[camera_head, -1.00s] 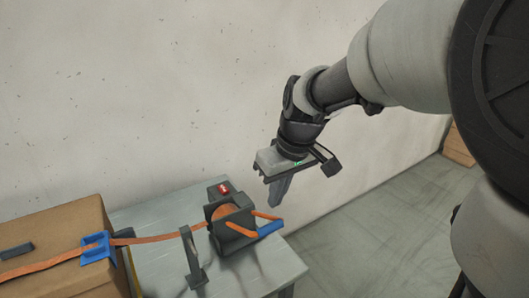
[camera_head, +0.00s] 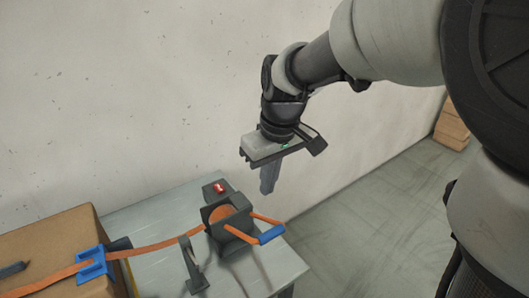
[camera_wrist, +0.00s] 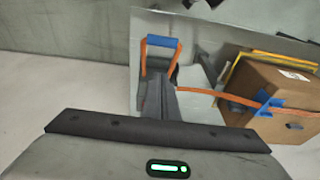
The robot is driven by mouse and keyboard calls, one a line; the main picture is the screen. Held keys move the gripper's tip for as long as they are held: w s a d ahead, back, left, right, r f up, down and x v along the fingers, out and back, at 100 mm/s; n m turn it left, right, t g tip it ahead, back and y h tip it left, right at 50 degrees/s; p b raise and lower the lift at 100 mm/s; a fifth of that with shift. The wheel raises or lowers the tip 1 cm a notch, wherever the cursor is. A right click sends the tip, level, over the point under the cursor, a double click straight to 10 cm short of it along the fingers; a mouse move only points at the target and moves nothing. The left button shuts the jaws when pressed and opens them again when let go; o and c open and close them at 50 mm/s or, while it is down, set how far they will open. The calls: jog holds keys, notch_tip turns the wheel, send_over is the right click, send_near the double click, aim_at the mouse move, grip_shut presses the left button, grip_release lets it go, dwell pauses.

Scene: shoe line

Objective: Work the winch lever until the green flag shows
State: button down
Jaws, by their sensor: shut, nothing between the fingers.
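The winch (camera_head: 213,216) is a dark housing with an orange strap drum on a grey table. Its lever has two orange arms and a blue grip bar (camera_head: 271,234), sticking out low to the right. The lever also shows in the wrist view, with its blue bar (camera_wrist: 162,41) beyond my fingers. A small dark box with a red indicator (camera_head: 220,188) sits behind the winch; no green flag shows. My gripper (camera_head: 268,190) is shut and empty, pointing down above the lever, apart from it. In the wrist view my fingers (camera_wrist: 163,92) hide part of the winch.
The wall is close behind. Open floor (camera_head: 370,210) lies right of the table (camera_head: 160,208).

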jog(key=shift+s+d+f+b, duration=0.1)
jog(key=shift+f+b, duration=0.1)
jog(key=shift+f, duration=2.7)
jog(key=shift+s+d+f+b, duration=0.1)
jog(key=shift+f+b, duration=0.05)
jog(key=shift+f, duration=2.7)
jog(key=shift+f, duration=0.1)
